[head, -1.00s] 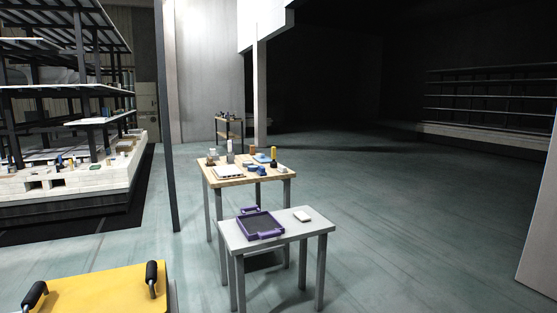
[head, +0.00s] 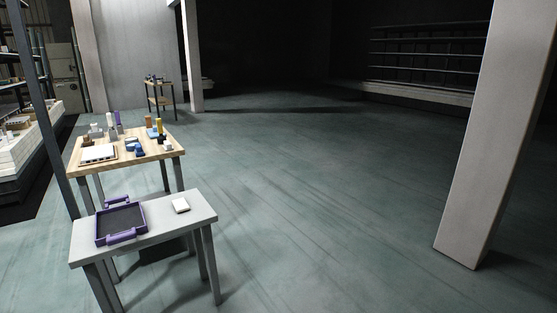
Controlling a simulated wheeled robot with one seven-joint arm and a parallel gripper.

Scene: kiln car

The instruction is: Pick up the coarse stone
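No stone can be made out for certain as the coarse one. A small pale block (head: 181,205) lies flat on the grey table (head: 168,225), right of a purple-rimmed tray (head: 122,236) with a dark inside and two handles. Several small items stand on the wooden table (head: 118,164) behind, too small to identify surely. Among them are a white slab (head: 98,154), a yellow upright piece (head: 159,126) and a blue item (head: 139,150). My gripper is not in view.
A kiln car (head: 30,150) stands at the far left behind a dark post (head: 46,120). A small rack (head: 160,98) stands at the back. A pale pillar (head: 470,130) rises at the right. The floor between the tables and pillar is clear.

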